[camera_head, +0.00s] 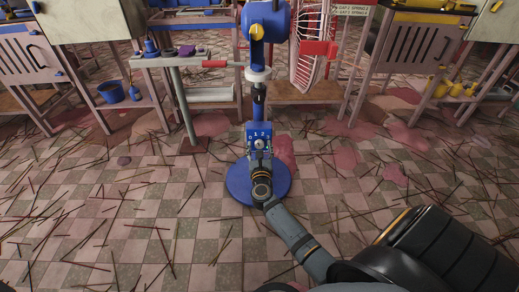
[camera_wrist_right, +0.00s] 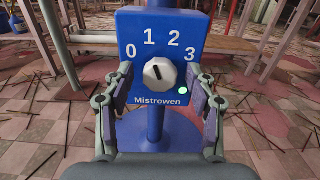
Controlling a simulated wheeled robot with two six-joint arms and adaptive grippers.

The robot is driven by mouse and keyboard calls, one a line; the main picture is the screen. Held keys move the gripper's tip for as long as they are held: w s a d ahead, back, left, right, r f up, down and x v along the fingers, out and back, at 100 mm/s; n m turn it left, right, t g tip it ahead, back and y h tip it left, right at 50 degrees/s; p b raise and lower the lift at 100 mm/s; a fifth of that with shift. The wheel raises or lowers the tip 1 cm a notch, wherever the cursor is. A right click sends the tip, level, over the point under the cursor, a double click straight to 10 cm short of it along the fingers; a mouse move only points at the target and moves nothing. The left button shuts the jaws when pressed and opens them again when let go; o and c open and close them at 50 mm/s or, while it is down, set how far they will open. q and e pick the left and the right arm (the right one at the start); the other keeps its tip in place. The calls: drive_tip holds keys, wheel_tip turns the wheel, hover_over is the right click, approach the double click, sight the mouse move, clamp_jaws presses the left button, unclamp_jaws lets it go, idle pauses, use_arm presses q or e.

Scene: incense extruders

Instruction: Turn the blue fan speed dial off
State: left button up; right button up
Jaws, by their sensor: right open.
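The blue fan stands on the floor on a round blue base (camera_head: 240,182), with its motor head (camera_head: 265,22) at the top. Its blue control box (camera_wrist_right: 160,30) is marked 0, 1, 2, 3 and Mistrowen. The white speed dial (camera_wrist_right: 160,73) is at its centre, its dark mark tilted up and left, between 0 and 1. A green light (camera_wrist_right: 183,92) glows at lower right. My right gripper (camera_wrist_right: 159,88) is open, one finger on each side of the box, with the dial between them and apart from both. In the head view my right gripper (camera_head: 260,165) partly covers the box. My left gripper is not seen.
Metal tables with machines stand behind the fan. A blue bucket (camera_head: 111,92) is at far left. Sticks litter the tiled floor (camera_head: 130,215).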

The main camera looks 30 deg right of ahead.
drive_tip(key=shift+w+d, duration=0.15)
drive_tip(key=shift+c, duration=0.4)
drive_tip(key=c, duration=1.1)
drive_tip(key=shift+r+n+p, duration=0.15)
drive_tip(key=shift+n+p, duration=1.2)
drive_tip(key=shift+n, duration=0.25)
drive_tip(key=n+p, duration=0.2)
drive_tip(key=n, duration=0.1)
drive_tip(key=shift+n+p, duration=0.45)
drive_tip(key=shift+n, duration=0.35)
drive_tip(key=shift+f, duration=0.2)
drive_tip(key=o, duration=1.2)
